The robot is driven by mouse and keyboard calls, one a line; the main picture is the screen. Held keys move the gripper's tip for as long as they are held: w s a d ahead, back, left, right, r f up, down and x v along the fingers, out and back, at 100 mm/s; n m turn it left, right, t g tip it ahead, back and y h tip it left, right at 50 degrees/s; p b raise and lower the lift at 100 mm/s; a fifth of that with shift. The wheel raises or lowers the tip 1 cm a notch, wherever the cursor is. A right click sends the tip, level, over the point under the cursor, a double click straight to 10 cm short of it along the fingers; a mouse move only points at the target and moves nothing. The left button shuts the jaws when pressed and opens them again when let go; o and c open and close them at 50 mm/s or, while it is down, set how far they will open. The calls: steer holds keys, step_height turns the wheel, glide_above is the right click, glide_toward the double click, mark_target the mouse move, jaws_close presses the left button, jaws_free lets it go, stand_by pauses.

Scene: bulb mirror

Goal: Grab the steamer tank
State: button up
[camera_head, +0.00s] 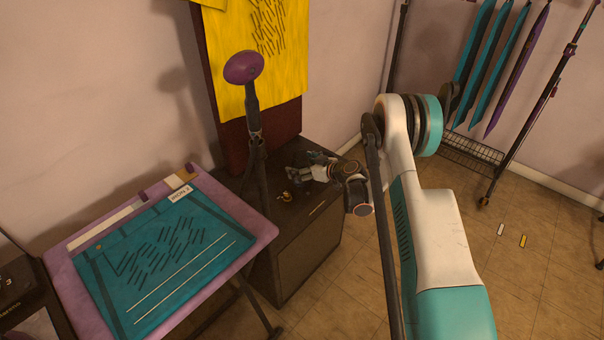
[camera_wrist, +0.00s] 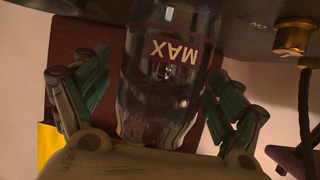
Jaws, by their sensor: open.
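The steamer tank (camera_wrist: 168,85) is a clear, see-through vessel with an upside-down "MAX" mark, in the middle of the wrist view. My gripper (camera_wrist: 160,65) is open, with one teal-padded finger on each side of the tank. Gaps show between the fingers and the tank's sides. In the head view my gripper (camera_head: 308,166) is low over the dark cabinet top, and the tank is too small and covered to make out there. The steamer's purple head (camera_head: 243,67) stands on a dark pole at the back.
A brass knob (camera_wrist: 295,38) and a dark cord (camera_wrist: 305,110) are right of the tank. The dark cabinet (camera_head: 308,255) stands beside a purple-edged table (camera_head: 262,229) with a teal cloth. A yellow cloth (camera_head: 285,85) hangs behind.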

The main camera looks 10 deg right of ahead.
steer(key=shift+c, duration=0.3)
steer(key=c, duration=1.3)
steer(key=shift+r, duration=0.2)
